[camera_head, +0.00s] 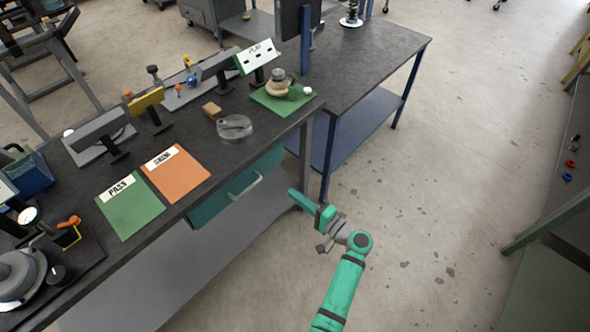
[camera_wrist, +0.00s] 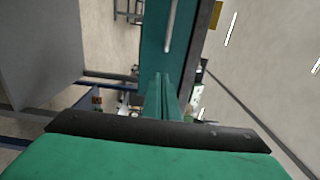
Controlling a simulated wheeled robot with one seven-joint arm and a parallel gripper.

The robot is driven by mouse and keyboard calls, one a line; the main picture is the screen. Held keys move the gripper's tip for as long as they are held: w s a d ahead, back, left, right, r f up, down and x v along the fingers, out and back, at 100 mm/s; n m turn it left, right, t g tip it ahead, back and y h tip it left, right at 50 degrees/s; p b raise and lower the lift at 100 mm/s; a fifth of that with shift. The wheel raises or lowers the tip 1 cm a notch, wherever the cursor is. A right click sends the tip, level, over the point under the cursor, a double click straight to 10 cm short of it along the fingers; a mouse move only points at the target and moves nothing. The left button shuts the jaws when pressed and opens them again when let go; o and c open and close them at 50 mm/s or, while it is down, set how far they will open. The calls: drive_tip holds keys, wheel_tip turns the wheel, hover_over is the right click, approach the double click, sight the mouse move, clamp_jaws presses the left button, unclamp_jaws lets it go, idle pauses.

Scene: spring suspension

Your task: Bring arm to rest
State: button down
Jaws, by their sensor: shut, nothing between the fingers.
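My gripper (camera_head: 294,192) shows in the head view at the end of my green arm, just off the front edge of the dark workbench (camera_head: 232,158). It points toward the bench's right end, near the teal drawer (camera_head: 236,190). My gripper's fingers (camera_wrist: 163,92) are together in the wrist view, with nothing visible between them. The teal drawer front and its handle (camera_wrist: 171,27) show beyond the fingers in the wrist view. I cannot tell whether the gripper touches the bench.
On the bench lie a green PASS card (camera_head: 130,212), an orange card (camera_head: 176,178) and a clear round dish (camera_head: 235,128). A second table (camera_head: 372,62) with a blue lower shelf stands behind. Open concrete floor (camera_head: 440,190) lies to the right. A dark bench (camera_head: 568,205) stands at the right edge.

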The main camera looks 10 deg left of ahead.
drive_tip(key=s+d+f+m+h, duration=0.1)
drive_tip(key=s+d+f+h, duration=0.1)
drive_tip(key=s+f+h, duration=0.8)
drive_tip(key=s+d+f+t+h, duration=0.1)
drive_tip(key=s+d+f, duration=0.15)
drive_tip(key=s, duration=0.45)
drive_tip(key=s+d+f, duration=0.1)
drive_tip(key=s+f, duration=0.3)
drive_tip(key=s, duration=0.2)
drive_tip(key=s+d+r+n+t+h, duration=0.2)
drive_tip(key=s+d+r+n+h, duration=0.15)
drive_tip(key=s+r, duration=0.7)
drive_tip(key=s+r+n+t, duration=0.1)
drive_tip(key=s+r+n, duration=0.1)
drive_tip(key=s+r, duration=0.2)
drive_tip(key=s+a+r+n+t, duration=0.1)
drive_tip(key=s+r, duration=0.3)
drive_tip(key=r, duration=0.7)
drive_tip(key=shift+r+n+t, duration=0.2)
drive_tip(key=shift+n+t, duration=0.1)
drive_tip(key=shift+n, duration=0.35)
drive_tip(key=shift+h, duration=0.25)
